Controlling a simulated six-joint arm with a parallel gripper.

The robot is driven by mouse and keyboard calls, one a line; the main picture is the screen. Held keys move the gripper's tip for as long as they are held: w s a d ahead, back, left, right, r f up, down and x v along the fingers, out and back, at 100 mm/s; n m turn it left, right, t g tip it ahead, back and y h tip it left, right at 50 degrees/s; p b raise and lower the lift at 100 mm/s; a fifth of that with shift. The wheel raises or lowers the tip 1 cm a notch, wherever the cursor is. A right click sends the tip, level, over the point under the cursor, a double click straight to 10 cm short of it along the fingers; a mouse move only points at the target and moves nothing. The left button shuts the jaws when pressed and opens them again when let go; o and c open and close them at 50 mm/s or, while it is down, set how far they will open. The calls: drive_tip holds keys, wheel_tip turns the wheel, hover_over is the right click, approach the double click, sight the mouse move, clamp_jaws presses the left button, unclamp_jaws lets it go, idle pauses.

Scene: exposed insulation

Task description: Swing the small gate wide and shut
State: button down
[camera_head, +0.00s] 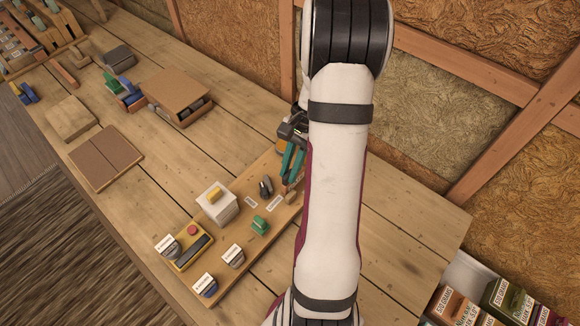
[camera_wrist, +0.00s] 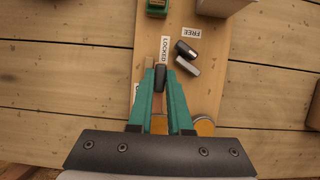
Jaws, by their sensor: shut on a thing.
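My gripper (camera_wrist: 160,88) has teal fingers and is shut on a dark, rounded handle (camera_wrist: 159,78) above the wooden board (camera_wrist: 208,92). In the head view my gripper (camera_head: 292,165) is partly behind my own arm at the board's far end. A wooden piece (camera_wrist: 158,123) shows between the fingers; I cannot tell whether it is the small gate. A dark and light grey fitting (camera_wrist: 187,57) sits on the board just beyond the fingertips, apart from them. "LOCKED" (camera_wrist: 165,50) and "FREE" (camera_wrist: 190,33) labels lie near it. No gate outline can be clearly made out.
A round yellow-topped part (camera_wrist: 205,126) is close beside the right finger. Bare tabletop (camera_wrist: 60,75) flanks the board.

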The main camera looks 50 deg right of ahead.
drive_tip(key=c, duration=0.8)
unclamp_jaws()
drive_tip(key=shift+c, duration=0.2)
drive_tip(key=shift+r, duration=0.1)
drive_tip(key=v, duration=1.5)
drive_tip(key=shift+d+r, duration=0.25)
drive_tip(key=shift+r, duration=0.05)
drive_tip(key=s+a+r+n+h, duration=0.1)
drive_tip(key=a+n, duration=0.3)
drive_tip(key=a, duration=0.9)
drive_tip(key=s+a+r+n+h, duration=0.15)
drive_tip(key=a+n, duration=0.25)
drive_tip(key=a, duration=0.8)
drive_tip(key=s+a+f+n, duration=0.4)
drive_tip(key=s+a+f, duration=0.1)
drive_tip(key=s+a, duration=0.1)
drive_tip(key=shift+s+a, duration=0.35)
drive_tip(key=shift+s, duration=0.45)
